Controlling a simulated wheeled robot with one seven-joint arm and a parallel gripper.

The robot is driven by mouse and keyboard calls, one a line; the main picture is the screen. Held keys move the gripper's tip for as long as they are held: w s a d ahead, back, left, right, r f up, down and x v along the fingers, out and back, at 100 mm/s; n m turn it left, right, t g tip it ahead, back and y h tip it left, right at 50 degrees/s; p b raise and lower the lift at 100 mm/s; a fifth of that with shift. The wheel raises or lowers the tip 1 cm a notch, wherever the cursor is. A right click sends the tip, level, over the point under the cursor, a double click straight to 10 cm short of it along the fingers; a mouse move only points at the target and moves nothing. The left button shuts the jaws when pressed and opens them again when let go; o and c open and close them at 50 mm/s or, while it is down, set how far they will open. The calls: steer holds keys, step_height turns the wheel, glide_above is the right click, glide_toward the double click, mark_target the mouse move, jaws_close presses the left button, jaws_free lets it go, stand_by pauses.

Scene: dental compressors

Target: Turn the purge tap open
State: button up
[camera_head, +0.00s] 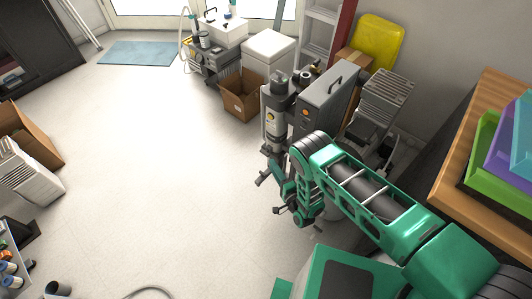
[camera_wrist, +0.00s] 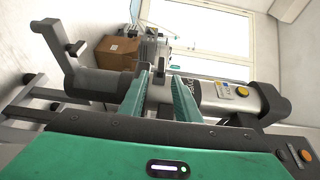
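A slim upright unit (camera_head: 274,118) with a pale cylinder, a yellow button and a dark lower part stands in front of the grey cabinet. In the wrist view it lies sideways, with its labelled pale cylinder (camera_wrist: 228,97) on the right and a dark grey lower body (camera_wrist: 108,86) on the left. My gripper (camera_wrist: 164,78) has its two green fingers apart, one on each side of a grey middle part (camera_wrist: 159,94) of this unit. I cannot tell whether they touch it. I cannot clearly single out the purge tap or its position; the fingers may hide it.
A grey cabinet (camera_head: 326,96) stands close behind the unit. Grey legs (camera_wrist: 52,48) stick out at its base. A cardboard box (camera_head: 241,98) sits beyond it, and shows in the wrist view (camera_wrist: 117,52).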

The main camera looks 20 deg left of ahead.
mark_target(265, 152)
steer(key=x, duration=0.9)
steer(key=shift+w+a, duration=0.1)
jaws_close()
steer(key=shift+w, duration=0.15)
